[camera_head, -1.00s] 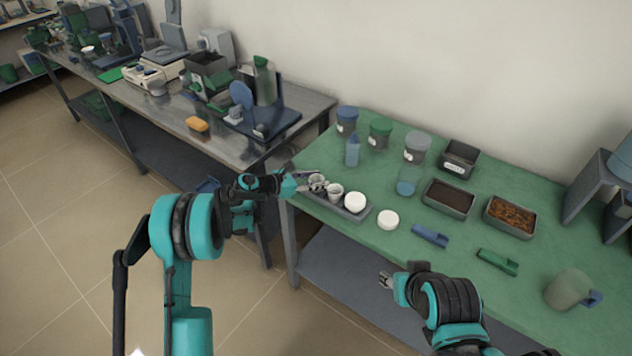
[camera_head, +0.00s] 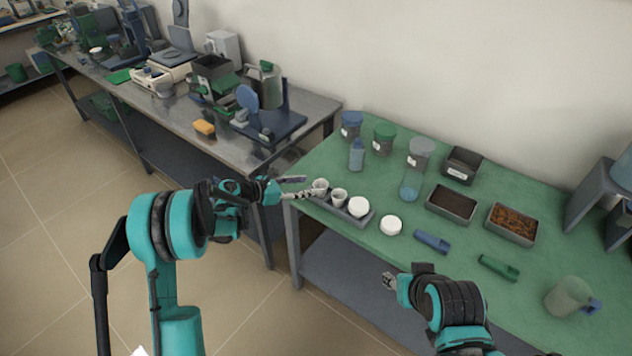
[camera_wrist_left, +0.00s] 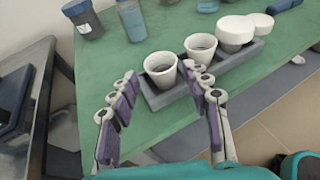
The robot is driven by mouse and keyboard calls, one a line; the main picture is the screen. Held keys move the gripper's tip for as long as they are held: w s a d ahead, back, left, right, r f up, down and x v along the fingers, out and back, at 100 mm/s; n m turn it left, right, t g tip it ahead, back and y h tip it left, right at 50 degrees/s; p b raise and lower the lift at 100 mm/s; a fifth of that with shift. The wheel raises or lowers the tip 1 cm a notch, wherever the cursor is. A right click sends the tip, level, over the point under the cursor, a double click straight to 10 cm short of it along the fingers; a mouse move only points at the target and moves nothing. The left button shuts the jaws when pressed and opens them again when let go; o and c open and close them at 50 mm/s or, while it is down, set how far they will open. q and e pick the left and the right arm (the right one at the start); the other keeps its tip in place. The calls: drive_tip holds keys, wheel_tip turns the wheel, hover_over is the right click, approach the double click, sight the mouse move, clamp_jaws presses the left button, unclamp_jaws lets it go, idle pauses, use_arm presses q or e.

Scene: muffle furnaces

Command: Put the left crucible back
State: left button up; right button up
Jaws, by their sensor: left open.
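The left crucible (camera_head: 319,186), a small white cup, stands upright at the left end of a grey tray (camera_head: 357,220); it also shows in the left wrist view (camera_wrist_left: 160,71). A second white crucible (camera_head: 339,196) stands beside it, and a third spot to its right bears a white round piece (camera_head: 358,207). My left gripper (camera_head: 302,187) is open and empty, just left of the left crucible; in the left wrist view its fingers (camera_wrist_left: 158,80) are spread wide, with the crucible beyond and between the tips. My right gripper (camera_head: 389,282) is off the table's front edge; its jaw state is unclear.
A white round lid (camera_head: 391,225) lies right of the tray. A blue scoop (camera_head: 431,241) and a green scoop (camera_head: 498,268) lie farther right. Lidded jars, a blue bottle (camera_head: 356,155) and filled trays stand behind. A metal bench (camera_head: 311,109) adjoins at the left.

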use_arm(q)
drive_tip(key=v, duration=0.5)
wheel_tip(320, 180, up, 22)
drive_tip(key=w+a+n+t+y, duration=0.2)
drive_tip(key=a+n+t, duration=0.1)
drive_tip(key=n+t, duration=0.75)
drive_tip(key=s+a+r+n+t+y, duration=0.1)
drive_tip(key=s+a+r+n+y, duration=0.3)
drive_tip(key=n, duration=0.5)
drive_tip(key=s+a+r+n+y, duration=0.2)
drive_tip(key=a+r+n+y, duration=0.25)
drive_tip(key=n, duration=0.45)
drive_tip(key=s+a+f+n+g+y, duration=0.4)
drive_tip(key=s+f+n+y, duration=0.1)
drive_tip(key=s+n, duration=0.35)
drive_tip(key=s+d+f+n+g+h, duration=0.1)
drive_tip(key=s+d+f+n+g, duration=0.1)
drive_tip(key=s+f, duration=0.3)
drive_tip(key=s+d+f+n+g+h, duration=0.1)
drive_tip(key=s+d+f+n+g, duration=0.1)
drive_tip(key=s+f+n, duration=0.3)
drive_tip(key=s+d+f+n+g+h, duration=0.1)
drive_tip(key=s+d+f+n+g, duration=0.2)
drive_tip(key=s+f, duration=0.3)
drive_tip(key=s+g+p, duration=0.1)
drive_tip(key=s, duration=0.4)
drive_tip(key=shift+s+f+n+h, duration=0.25)
drive_tip(key=shift+n+h, duration=0.1)
drive_tip(key=shift+n, duration=0.05)
drive_tip(key=shift+d, duration=0.15)
